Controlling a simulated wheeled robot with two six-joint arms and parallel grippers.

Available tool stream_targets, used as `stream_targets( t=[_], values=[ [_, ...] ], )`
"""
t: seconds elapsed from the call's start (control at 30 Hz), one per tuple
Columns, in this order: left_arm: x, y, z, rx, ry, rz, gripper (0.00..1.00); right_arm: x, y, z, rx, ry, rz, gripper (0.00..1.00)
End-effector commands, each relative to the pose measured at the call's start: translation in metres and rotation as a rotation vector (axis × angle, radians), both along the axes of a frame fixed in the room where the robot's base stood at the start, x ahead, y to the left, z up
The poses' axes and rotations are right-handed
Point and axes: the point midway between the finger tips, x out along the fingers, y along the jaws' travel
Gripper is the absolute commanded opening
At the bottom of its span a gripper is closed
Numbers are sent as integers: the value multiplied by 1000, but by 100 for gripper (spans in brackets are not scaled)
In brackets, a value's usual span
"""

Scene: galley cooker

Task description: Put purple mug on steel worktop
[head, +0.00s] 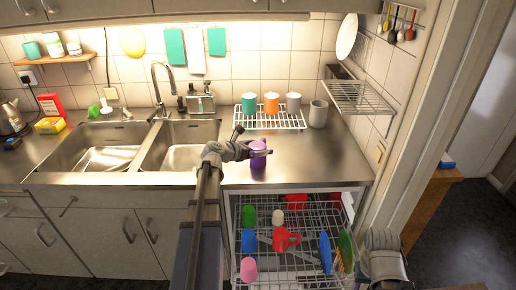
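The purple mug (258,161) is upright over the front part of the steel worktop (310,165), right of the sinks. My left gripper (259,151) reaches in from the front with its fingers around the upper part of the mug, and it looks shut on it. I cannot tell whether the mug's base touches the worktop or hangs just above it. Part of my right arm (385,258) shows at the lower right, but its fingers do not show.
A white rack (262,122) with a teal, an orange and a grey mug stands behind, with another grey mug (318,113) beside it. Below is an open dishwasher rack (300,215) with cups and dishes. A double sink (185,155) lies left. The worktop right of the purple mug is clear.

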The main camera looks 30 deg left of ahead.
Motion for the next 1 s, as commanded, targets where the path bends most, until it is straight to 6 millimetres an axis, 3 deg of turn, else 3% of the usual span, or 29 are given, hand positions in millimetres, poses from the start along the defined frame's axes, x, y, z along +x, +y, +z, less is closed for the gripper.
stream_targets(
  t=[0.2,0.7,1.0],
  values=[
    [0,0,6,0,0,0,100,0,0,6,0,0,0,50],
    [-85,19,42,0,0,2,100,0,0,42,0,0,0,50],
    [-107,26,49,0,0,1,100,0,0,49,0,0,0,50]
  ],
)
